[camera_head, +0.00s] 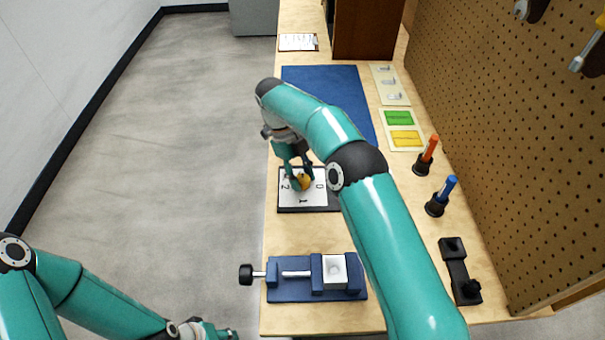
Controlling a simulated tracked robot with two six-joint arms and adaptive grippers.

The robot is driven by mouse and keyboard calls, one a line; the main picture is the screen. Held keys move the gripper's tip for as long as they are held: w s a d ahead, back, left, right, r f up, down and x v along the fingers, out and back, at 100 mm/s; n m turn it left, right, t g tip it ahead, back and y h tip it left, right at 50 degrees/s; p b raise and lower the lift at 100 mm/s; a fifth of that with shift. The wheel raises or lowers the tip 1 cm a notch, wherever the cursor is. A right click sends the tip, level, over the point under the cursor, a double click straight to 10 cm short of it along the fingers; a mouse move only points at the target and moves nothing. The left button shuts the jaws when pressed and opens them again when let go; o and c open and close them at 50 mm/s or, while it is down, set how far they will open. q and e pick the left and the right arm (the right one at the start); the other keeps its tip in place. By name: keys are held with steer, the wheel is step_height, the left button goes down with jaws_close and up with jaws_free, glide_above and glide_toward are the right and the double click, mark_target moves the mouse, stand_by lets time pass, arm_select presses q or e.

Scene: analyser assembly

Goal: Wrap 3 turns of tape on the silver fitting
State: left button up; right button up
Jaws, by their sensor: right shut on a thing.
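My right gripper (301,183) reaches down over a white plate with the digits 0, 1 and 2 (302,201). It is shut on a small yellow-orange thing (304,182), partly covered by the fingers; I cannot tell whether this is the tape. I cannot make out the silver fitting; the gripper and arm hide part of the plate. A pale block with a round recess (335,269) sits in a blue vise (302,288) at the front of the bench. My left gripper (222,333) is at the bottom edge, mostly cut off, away from the bench items.
A blue mat (345,82) lies behind the plate. Green and yellow cards (400,119), an orange-topped holder (426,155), a blue-topped holder (441,195) and a black bracket (459,272) line the right side. A pegboard (520,130) bounds the right. Bare wood lies between plate and vise.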

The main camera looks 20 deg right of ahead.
steer(key=o, duration=1.1)
